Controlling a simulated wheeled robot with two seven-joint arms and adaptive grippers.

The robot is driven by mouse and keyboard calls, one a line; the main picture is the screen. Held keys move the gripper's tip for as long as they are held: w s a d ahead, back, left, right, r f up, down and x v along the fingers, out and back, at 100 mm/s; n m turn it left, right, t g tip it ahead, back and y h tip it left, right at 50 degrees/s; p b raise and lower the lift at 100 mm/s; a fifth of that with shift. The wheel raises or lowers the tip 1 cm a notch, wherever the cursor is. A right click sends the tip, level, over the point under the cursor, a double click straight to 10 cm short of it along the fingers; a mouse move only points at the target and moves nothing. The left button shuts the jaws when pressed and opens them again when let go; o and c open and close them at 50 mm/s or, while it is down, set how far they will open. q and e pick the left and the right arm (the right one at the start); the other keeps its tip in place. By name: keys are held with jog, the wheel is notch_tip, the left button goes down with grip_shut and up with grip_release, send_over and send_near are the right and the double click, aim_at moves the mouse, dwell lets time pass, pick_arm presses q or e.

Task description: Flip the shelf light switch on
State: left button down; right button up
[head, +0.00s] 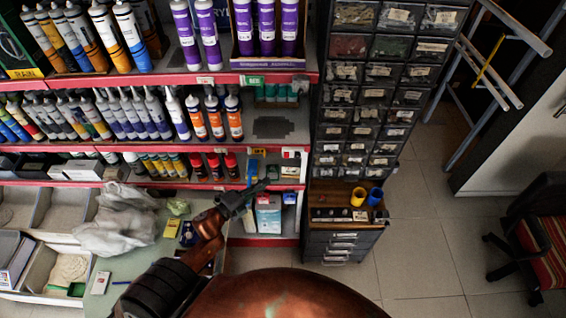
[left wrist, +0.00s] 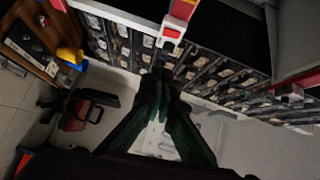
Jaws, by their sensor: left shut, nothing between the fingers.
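A small white block with a red part (left wrist: 172,30), which looks like the shelf light switch, sits at the end of a red shelf edge in the left wrist view. In the head view a small white piece (head: 290,172) at the right end of the lower red shelf may be the same thing; its on or off position is too small to tell. My left gripper (head: 262,187) is shut and empty in front of that shelf end, just left of and below the white piece. In the left wrist view its fingertips (left wrist: 161,74) are below the switch-like block, apparently apart from it. My right gripper is not in view.
Red-edged shelves (head: 160,80) hold several tubes and bottles. A drawer cabinet (head: 375,90) stands right of them, with yellow and blue cups (head: 358,196) on a lower ledge. A chair (head: 540,240) and a metal ladder (head: 490,75) stand right. The tiled floor between is clear.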

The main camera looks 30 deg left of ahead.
pick_arm(q)
jog(key=w+f+p, duration=0.1)
jog(key=w+p, duration=0.2)
jog(key=w, duration=0.9)
jog(key=shift+w+f, duration=0.15)
jog(key=shift+w, duration=0.25)
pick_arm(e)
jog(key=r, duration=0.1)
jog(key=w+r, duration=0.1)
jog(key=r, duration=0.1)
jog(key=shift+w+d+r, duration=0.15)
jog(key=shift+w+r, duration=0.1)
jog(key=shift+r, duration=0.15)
pick_arm(q)
jog(key=shift+d, duration=0.1)
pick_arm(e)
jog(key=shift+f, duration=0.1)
